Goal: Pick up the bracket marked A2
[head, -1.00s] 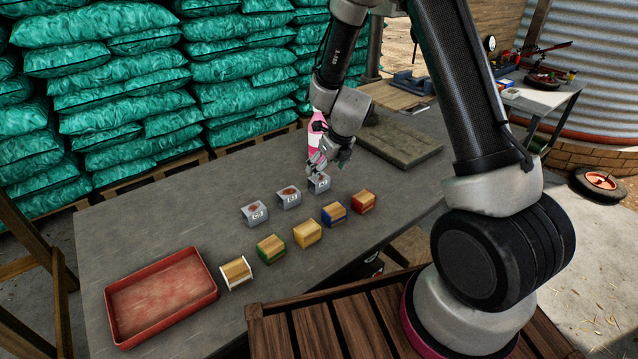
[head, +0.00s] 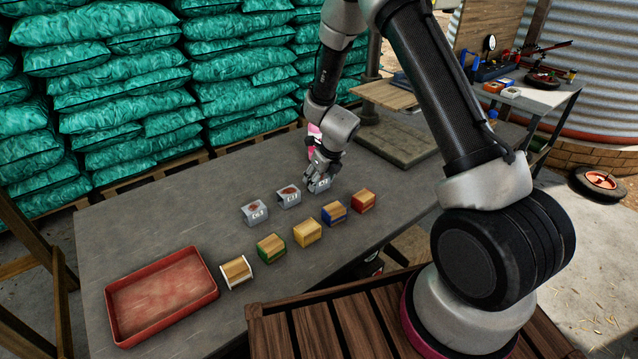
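Three grey metal brackets stand in a row on the grey table (head: 130,240). The left bracket (head: 254,212) and the middle bracket (head: 289,197) each have a reddish-brown patch on top and a pale mark on the front. The marks are too small to read. My gripper (head: 320,177) is down at the right bracket (head: 319,186), with its fingers at the bracket's top and sides. The gripper partly hides this bracket. I cannot tell whether the fingers are closed on it or only around it. The bracket appears to rest on the table.
In front of the brackets is a row of wooden blocks with coloured sides, among them a green one (head: 271,248) and a red one (head: 363,201). An empty red tray (head: 162,338) lies at the table's left. A flat grey slab (head: 397,143) lies at the back right.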

